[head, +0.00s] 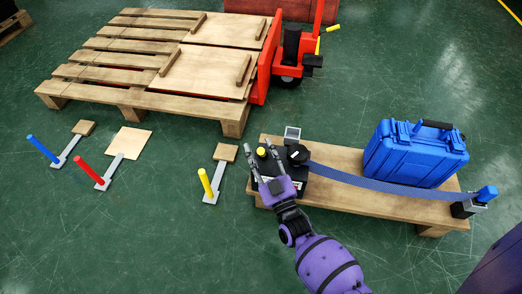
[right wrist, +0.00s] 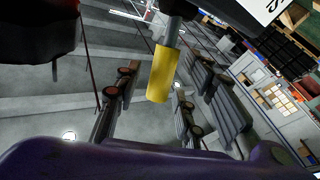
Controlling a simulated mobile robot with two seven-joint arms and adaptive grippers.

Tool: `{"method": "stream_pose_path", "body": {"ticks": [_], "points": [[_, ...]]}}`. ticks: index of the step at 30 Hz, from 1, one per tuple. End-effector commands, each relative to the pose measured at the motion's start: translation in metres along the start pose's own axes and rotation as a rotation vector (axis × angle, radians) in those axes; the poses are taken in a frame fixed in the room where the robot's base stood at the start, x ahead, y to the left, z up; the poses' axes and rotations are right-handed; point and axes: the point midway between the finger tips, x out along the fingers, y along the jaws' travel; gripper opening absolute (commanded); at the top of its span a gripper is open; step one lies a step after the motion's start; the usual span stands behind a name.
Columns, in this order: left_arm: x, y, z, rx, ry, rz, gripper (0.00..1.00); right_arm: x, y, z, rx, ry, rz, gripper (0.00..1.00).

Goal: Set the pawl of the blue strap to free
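The blue strap (head: 385,186) runs from a black ratchet unit (head: 297,158) to a post with a blue top (head: 487,193), along the near side of a blue case (head: 408,158). A yellow knob (head: 261,152) stands at the left end of the ratchet unit; I cannot tell the pawl's setting. My right gripper (head: 263,155) is open, with its fingers around the yellow knob's area; contact is unclear. In the right wrist view a yellow cylinder on a grey rod (right wrist: 162,75) hangs ahead of the purple gripper body. My left gripper is not in view.
The ratchet unit and case are on a low wooden platform (head: 345,199). To the left stand levers with yellow (head: 206,184), red (head: 90,170) and blue (head: 43,149) handles. Behind are a wooden pallet (head: 155,65) and a red pallet jack (head: 268,60). Green floor lies clear in front.

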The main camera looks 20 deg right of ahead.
Motion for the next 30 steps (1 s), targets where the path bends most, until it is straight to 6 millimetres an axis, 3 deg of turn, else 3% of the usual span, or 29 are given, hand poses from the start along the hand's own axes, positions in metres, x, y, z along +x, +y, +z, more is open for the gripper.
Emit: {"method": "stream_pose_path", "body": {"ticks": [8, 21, 30], "points": [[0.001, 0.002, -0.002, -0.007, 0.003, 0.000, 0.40, -0.004, 0.000, 0.000, 0.002, -0.001, 0.000, 0.37], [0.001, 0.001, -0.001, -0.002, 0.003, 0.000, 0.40, -0.068, 0.000, 0.000, 0.001, -0.001, 0.000, 0.37], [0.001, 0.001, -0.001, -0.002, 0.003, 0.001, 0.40, -0.075, 0.000, 0.000, 0.001, 0.001, 0.000, 0.37]]}}
